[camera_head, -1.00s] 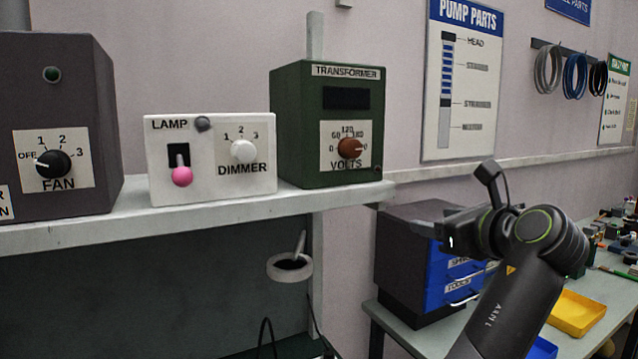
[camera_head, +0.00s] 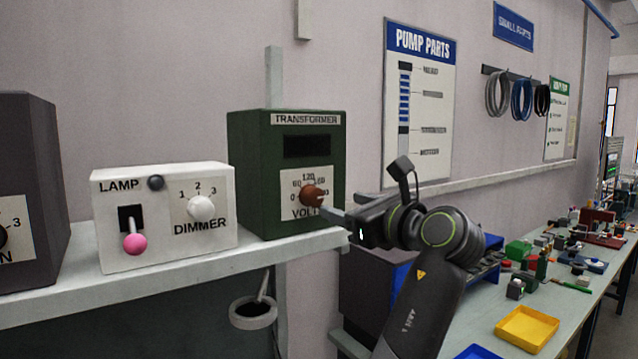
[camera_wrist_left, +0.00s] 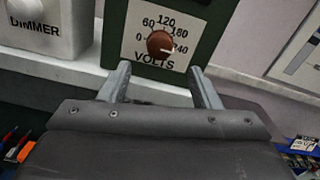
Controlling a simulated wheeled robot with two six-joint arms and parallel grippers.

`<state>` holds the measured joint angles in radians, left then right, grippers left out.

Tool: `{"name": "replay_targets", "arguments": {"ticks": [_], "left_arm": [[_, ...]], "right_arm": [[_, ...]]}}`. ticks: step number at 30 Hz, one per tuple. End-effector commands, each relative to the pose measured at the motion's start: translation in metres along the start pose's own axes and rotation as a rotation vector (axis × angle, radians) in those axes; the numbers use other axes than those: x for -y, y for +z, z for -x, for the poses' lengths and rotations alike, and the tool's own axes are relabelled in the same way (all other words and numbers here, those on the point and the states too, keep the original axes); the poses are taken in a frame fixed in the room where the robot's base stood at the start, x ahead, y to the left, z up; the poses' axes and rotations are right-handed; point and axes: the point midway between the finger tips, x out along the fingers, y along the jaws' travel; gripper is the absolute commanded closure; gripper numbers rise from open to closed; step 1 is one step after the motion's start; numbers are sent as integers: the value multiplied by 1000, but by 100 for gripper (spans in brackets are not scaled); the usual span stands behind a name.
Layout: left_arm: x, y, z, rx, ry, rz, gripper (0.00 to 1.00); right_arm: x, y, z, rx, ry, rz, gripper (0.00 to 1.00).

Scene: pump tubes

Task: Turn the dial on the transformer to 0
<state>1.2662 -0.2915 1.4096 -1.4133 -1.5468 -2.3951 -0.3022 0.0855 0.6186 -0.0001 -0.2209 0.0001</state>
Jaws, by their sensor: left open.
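The dark green transformer (camera_head: 250,180) stands on the shelf and carries a brown round dial (camera_head: 312,196) on a white VOLTS plate. In the left wrist view the dial (camera_wrist_left: 160,45) has a pale pointer mark aimed to the right, toward the high end of the scale; 0 is at the left. My left gripper (camera_head: 335,214) is just in front of the transformer. In the left wrist view its two fingers (camera_wrist_left: 160,68) are spread, with nothing between them, their tips just below the dial and to either side. My right gripper is not in view.
The white lamp box (camera_head: 160,240) with a pink-tipped switch and dimmer knob stands left of the transformer. The grey fan box (camera_head: 35,190) is farther left. Below the shelf edge (camera_head: 180,268) hangs a ring-shaped holder (camera_head: 253,313). A workbench with a yellow tray (camera_head: 527,328) is at right.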

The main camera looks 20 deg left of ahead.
Motion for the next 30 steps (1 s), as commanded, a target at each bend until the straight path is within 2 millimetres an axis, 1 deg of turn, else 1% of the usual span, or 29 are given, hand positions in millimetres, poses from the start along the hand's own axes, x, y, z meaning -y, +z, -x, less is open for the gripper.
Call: {"name": "replay_targets", "arguments": {"ticks": [1,6,9,12,18,26,27,30], "left_arm": [[0,5,-13,1,5,-3,43],[0,5,-49,1,4,-3,43],[0,4,-65,0,3,-2,43],[0,3,-78,1,2,-3,43],[0,0,-90,-1,0,0,43],[0,-1,-91,0,0,0,43],[0,-1,-91,0,0,0,45],[0,0,-91,-1,0,0,58]], "right_arm": [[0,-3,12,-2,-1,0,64],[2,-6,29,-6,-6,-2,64],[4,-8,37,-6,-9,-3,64],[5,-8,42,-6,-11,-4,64],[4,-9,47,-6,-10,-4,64],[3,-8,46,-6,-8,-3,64],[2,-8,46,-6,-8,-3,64],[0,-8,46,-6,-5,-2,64]]}}
